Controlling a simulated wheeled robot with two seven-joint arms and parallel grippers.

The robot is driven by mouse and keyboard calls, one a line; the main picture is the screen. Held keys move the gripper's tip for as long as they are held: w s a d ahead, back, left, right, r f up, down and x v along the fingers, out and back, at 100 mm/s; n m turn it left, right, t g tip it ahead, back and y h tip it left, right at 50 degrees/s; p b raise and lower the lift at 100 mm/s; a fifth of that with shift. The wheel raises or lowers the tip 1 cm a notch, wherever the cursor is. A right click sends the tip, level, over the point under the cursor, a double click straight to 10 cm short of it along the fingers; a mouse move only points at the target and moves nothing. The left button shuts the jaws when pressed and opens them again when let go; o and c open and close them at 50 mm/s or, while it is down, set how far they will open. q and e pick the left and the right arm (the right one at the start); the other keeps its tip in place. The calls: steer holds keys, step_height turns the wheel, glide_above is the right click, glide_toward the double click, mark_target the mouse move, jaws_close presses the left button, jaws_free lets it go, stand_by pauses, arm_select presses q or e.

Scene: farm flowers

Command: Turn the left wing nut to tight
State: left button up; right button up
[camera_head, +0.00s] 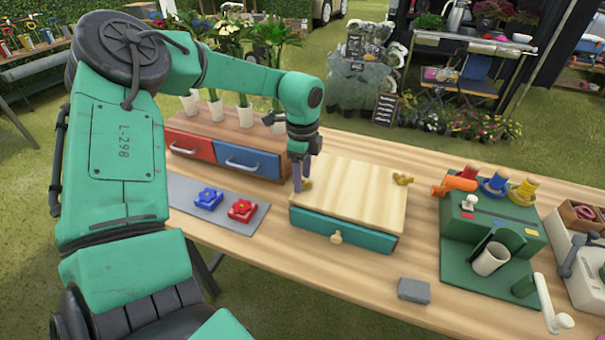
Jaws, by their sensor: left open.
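A pale wooden box top (350,200) sits on the table with a brass wing nut near each back corner. The left wing nut (308,185) shows only in part, low beside my fingers. The right wing nut (403,179) is in plain view with its wings spread. My left gripper (301,180) points down at the left wing nut, with its fingertips close around or beside it; I cannot tell whether they touch. The gripper is open. The nut's exact angle is hidden. My right gripper is not in view.
A teal drawer (342,234) is under the top. Left are a red and blue drawer unit (223,153) and a grey mat (180,186) with blue and red valve-like parts. Right is a green machine (490,240). A grey block (414,290) lies in front.

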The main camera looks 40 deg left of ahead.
arm_select(q)
jaws_close()
steer(key=shift+f, duration=0.1)
